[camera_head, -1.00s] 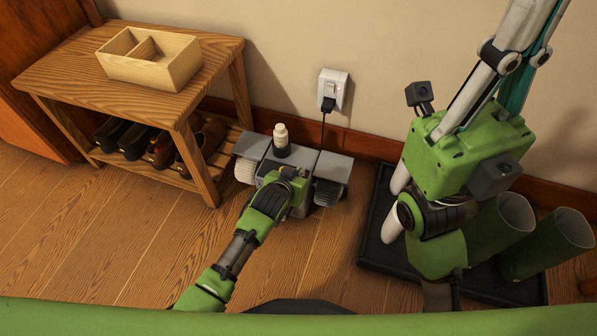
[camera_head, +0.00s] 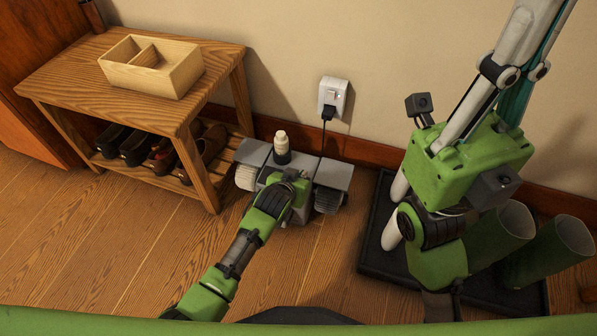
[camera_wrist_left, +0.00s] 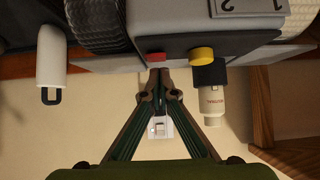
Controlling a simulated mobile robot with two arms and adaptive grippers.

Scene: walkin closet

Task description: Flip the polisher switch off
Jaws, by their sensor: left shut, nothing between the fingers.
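The polisher (camera_head: 318,168) is a grey machine with a brush wheel at each end, on the floor against the wall. In the left wrist view its grey body (camera_wrist_left: 195,20) fills the top, with a small red switch (camera_wrist_left: 157,57) and a yellow round button (camera_wrist_left: 202,54) on it. My left gripper (camera_wrist_left: 157,73) is shut and empty, its fingertips close to the red switch. I cannot tell whether they touch it. In the head view the left gripper (camera_head: 296,184) covers the polisher's front. My right gripper's green body (camera_head: 470,155) is at the right; its fingertips are out of view.
A white-capped bottle (camera_head: 282,148) stands on the polisher. A wall outlet (camera_head: 333,97) with a plug is behind it. A wooden shoe bench (camera_head: 65,75) with a divided box (camera_head: 150,70) stands left. Green boots (camera_head: 548,252) stand on a black tray (camera_head: 385,262) at right.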

